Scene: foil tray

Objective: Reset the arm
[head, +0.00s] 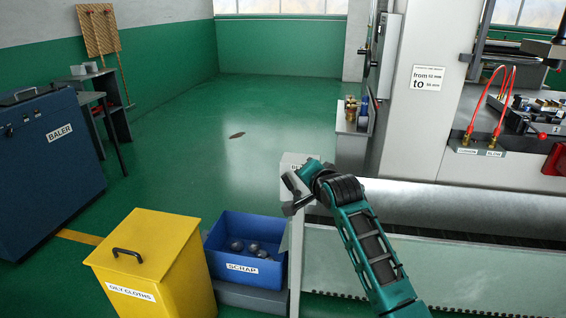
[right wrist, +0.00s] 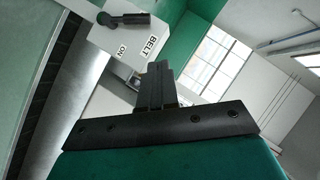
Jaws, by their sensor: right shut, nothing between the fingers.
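My right arm comes in from the lower right in the head view, and its gripper (head: 292,194) is at the left end of the long machine bed. The gripper is shut and empty; its closed dark fingers (right wrist: 155,82) also show in the right wrist view. Just beyond the fingers there is a pale switch box (right wrist: 108,50) with a "BELT ON" label and a black lever (right wrist: 130,19). The switch box (head: 290,160) is partly hidden behind the gripper and wrist in the head view. I cannot tell whether the fingers touch the box. My left gripper is not in view.
A blue baler (head: 40,185) is farther left. The grey belt machine (head: 460,210) is at the right. Open green floor lies behind.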

